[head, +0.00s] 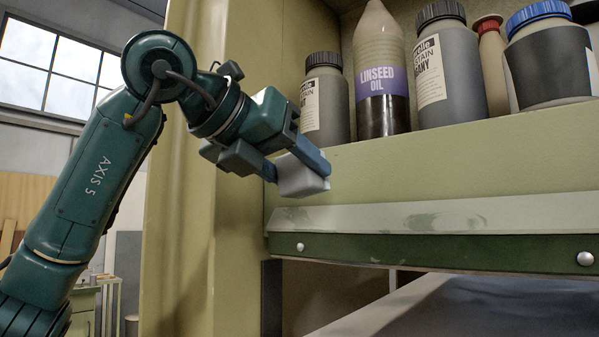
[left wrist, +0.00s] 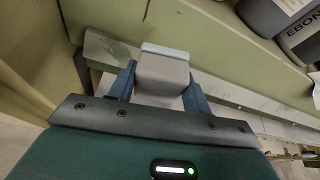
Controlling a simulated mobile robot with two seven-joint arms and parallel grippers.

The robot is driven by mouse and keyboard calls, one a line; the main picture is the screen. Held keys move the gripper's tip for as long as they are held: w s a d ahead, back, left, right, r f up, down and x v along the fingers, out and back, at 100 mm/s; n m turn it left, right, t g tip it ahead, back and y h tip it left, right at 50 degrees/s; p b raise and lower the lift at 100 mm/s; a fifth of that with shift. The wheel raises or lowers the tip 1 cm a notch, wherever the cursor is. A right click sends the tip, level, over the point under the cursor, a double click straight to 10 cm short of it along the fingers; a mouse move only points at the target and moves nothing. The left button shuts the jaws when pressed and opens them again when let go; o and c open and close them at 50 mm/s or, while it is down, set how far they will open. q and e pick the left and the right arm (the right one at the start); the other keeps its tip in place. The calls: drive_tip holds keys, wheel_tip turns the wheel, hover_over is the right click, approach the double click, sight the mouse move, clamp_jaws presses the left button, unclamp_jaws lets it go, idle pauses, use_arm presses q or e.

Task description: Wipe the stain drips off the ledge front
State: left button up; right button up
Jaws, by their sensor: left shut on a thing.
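My left gripper (head: 296,166) is shut on a pale grey block, perhaps a sponge (head: 303,181), in front of the left end of the ledge front (head: 400,160). The block also shows between the fingers in the left wrist view (left wrist: 162,75). I cannot tell whether it touches the ledge. A pale sloped lip (head: 360,219) runs along the bottom of the ledge front. It bears dull greenish smears (head: 422,222), right of and below the block. I see no clear drips on the upright face. My right gripper is not in view.
On the ledge stand a linseed oil bottle (head: 382,75), a grey stain bottle (head: 447,70), a smaller grey bottle (head: 325,100) and a blue-capped jar (head: 552,60). A green post (head: 188,240) rises at left. Below the lip is a dark green strip (head: 400,250) with round bolts.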

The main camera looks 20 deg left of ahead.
use_arm(q)
drive_tip(key=shift+s+a+b, duration=0.25)
drive_tip(key=shift+s, duration=0.45)
drive_tip(key=shift+s+a+b, duration=0.2)
drive_tip(key=shift+s+a, duration=0.05)
drive_tip(key=shift+s, duration=0.45)
